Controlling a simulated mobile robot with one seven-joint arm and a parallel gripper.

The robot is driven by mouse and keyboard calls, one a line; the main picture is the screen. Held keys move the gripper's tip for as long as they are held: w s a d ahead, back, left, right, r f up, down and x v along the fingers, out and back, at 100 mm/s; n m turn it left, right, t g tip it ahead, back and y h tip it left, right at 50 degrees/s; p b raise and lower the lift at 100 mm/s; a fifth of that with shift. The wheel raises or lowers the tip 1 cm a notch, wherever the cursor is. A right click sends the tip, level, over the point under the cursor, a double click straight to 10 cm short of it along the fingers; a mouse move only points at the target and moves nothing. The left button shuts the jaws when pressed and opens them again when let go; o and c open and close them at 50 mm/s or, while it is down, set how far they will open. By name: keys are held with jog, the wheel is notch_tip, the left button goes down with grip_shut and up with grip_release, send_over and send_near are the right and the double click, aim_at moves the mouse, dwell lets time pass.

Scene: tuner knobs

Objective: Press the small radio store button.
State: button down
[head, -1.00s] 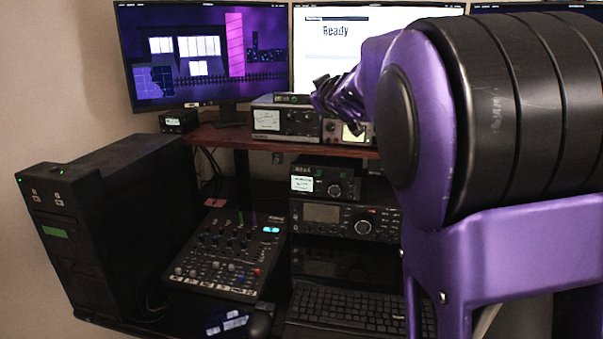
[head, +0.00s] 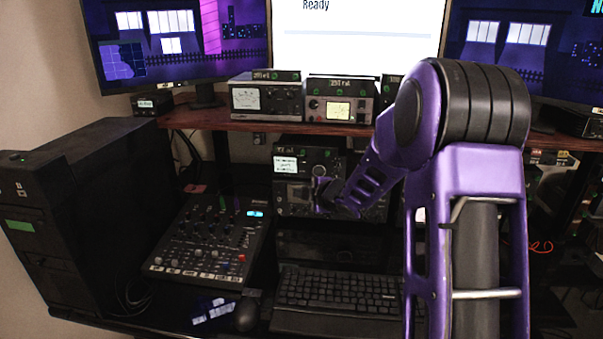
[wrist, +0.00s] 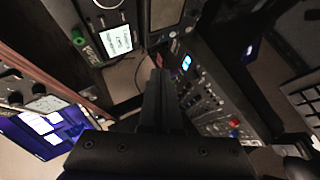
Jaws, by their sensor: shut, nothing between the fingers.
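The small radio (head: 286,164) is a dark box with a lit white display on its left and a round knob on its right. It sits on top of a larger dark radio below the shelf. In the wrist view the small radio (wrist: 117,40) shows at upper left, turned on its side, with a green-lit part at its edge. I cannot make out which control is the store button. My gripper (head: 318,192) is in front of the radios, at the small radio's lower edge in the head view. In the wrist view its fingers (wrist: 160,76) are shut and empty, apart from the radio's face.
A mixer (head: 196,238) lies to the left, and a keyboard (head: 335,290) and mouse (head: 247,314) lie in front. The shelf (head: 240,124) above carries several meter boxes (head: 340,108). Monitors stand behind. A black computer tower (head: 100,190) stands at far left.

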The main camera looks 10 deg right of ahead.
jog(key=p, duration=0.4)
send_near(303, 171)
jog(key=w+a+f, duration=0.3)
jog(key=w+f, duration=0.1)
jog(key=shift+a, duration=0.35)
jog(key=shift+w, duration=0.1)
dwell(1.6)
jog(key=shift+w+d, duration=0.15)
jog(key=shift+w, duration=0.15)
jog(key=shift+w+d+p, duration=0.1)
jog(key=shift+w+p, duration=0.25)
jog(key=shift+p, duration=0.1)
dwell(0.5)
jog(key=shift+s+a+b, duration=0.25)
jog(key=shift+s+b, duration=0.35)
jog(key=shift+s, duration=0.15)
